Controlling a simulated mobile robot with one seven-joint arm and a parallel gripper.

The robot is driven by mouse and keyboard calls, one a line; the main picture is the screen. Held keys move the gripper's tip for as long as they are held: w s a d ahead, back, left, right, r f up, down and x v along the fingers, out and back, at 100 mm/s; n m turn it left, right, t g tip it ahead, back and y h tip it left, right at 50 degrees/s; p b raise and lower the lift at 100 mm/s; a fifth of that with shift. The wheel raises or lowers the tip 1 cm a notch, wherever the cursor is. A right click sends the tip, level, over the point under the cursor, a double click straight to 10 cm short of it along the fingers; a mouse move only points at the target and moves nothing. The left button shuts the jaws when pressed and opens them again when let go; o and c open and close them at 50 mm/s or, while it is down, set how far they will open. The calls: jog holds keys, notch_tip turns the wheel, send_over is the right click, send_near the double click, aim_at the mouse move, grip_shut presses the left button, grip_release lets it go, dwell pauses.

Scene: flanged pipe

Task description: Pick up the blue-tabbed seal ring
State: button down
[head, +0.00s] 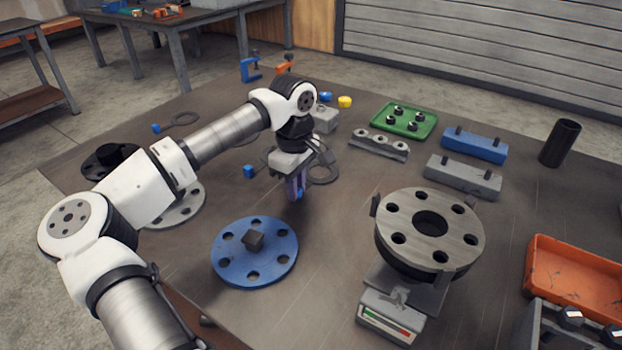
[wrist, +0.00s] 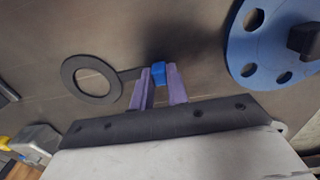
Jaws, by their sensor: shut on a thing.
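A dark flat seal ring (wrist: 72,78) with a blue tab (wrist: 158,72) shows in the wrist view. My gripper (wrist: 160,85) is shut on the blue tab, with a purple finger on each side of it. The ring sticks out to the left of the fingers there. In the head view, my gripper (head: 296,192) points down over the table's middle, and the ring (head: 331,179) shows just right of it, partly hidden by my wrist. I cannot tell whether the ring touches the table.
A blue flange disc (head: 228,268) with a dark block lies in front of my gripper. A grey flange (head: 462,238) sits on a stand at right. A green tray (head: 425,132) stands behind.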

notch_tip(320, 180, up, 10)
jog(key=shift+b, duration=0.45)
jog(key=shift+s+r, duration=0.1)
dwell(1.1)
